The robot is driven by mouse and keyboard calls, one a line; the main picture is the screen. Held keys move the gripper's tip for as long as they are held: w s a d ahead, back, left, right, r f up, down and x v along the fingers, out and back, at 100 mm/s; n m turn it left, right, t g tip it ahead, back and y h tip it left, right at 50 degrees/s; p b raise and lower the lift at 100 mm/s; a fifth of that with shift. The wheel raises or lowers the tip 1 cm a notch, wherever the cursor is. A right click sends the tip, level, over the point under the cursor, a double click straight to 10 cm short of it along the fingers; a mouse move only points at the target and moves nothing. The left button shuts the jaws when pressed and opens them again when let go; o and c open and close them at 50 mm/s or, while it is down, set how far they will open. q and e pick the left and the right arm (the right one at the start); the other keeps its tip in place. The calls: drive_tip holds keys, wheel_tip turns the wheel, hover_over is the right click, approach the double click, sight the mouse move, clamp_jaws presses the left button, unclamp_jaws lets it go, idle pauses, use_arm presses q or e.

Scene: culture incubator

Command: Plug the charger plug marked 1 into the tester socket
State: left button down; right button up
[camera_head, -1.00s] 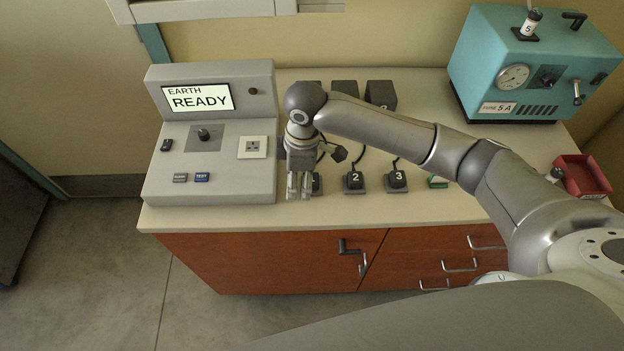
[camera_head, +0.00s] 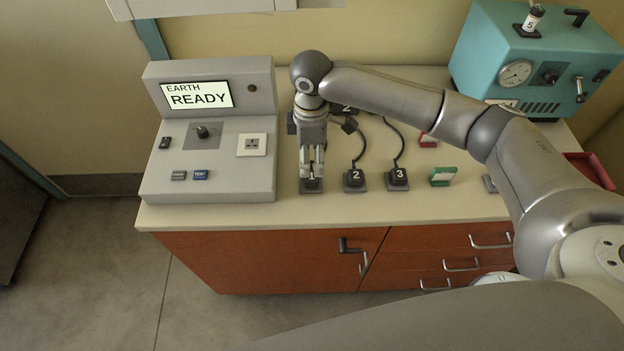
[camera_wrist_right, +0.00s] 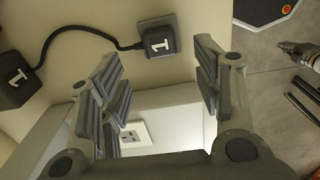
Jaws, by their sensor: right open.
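The charger plug marked 1 (camera_head: 311,184) sits on the counter near its front edge. It also shows in the wrist view (camera_wrist_right: 159,38), with a dark cable to its charger body (camera_wrist_right: 16,84), also marked 1. My right gripper (camera_head: 312,173) points down over this plug. In the wrist view its fingers (camera_wrist_right: 157,58) are apart and empty, with the plug just beyond the tips. The white tester socket (camera_head: 252,146) is on the grey tester's sloped face, left of the gripper. My left gripper is not in view.
Plugs 2 (camera_head: 354,179) and 3 (camera_head: 397,178) stand to the right of plug 1, with cables running back. The tester (camera_head: 226,185) reads EARTH READY. A green block (camera_head: 443,176), a teal machine (camera_head: 530,60) and a red tray (camera_head: 592,169) are further right.

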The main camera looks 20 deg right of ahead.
sight(311, 176)
wheel_tip(311, 176, down, 5)
drive_tip(key=b, duration=0.5)
drive_tip(key=shift+r, duration=0.15)
drive_tip(key=shift+f+p, duration=0.3)
drive_tip(key=shift+f, duration=1.4)
drive_tip(key=shift+r, duration=0.1)
drive_tip(key=shift+p, duration=0.5)
drive_tip(key=shift+p, duration=0.6)
